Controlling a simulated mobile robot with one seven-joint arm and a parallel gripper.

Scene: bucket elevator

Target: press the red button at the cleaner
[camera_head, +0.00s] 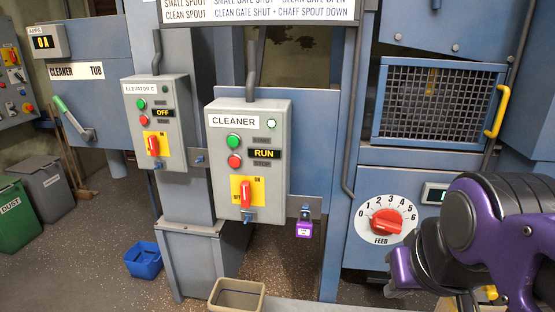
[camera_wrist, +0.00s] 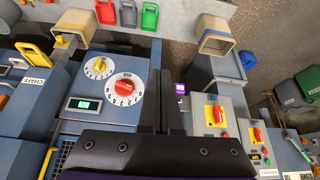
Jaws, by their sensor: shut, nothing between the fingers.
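The cleaner control box (camera_head: 279,180) is a grey panel labelled CLEANER, left of centre in the head view. Its round red button (camera_head: 235,161) sits under a green button (camera_head: 233,140), beside a display reading RUN. A red rotary switch (camera_head: 246,193) on a yellow plate is below. The box also shows upside down in the wrist view (camera_wrist: 200,122), where I cannot clearly make out the red button. My gripper (camera_head: 398,285) is shut and empty, to the right of and apart from the box, in front of the feed dial panel. Its dark fingers show in the wrist view (camera_wrist: 150,145).
The elevator box (camera_head: 183,125), showing OFF, has its own red button left of the cleaner box. A purple padlock (camera_head: 304,226) hangs at the cleaner box's lower right. The red feed dial (camera_head: 386,221) is near my gripper. A tan bin (camera_head: 237,287) stands below.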

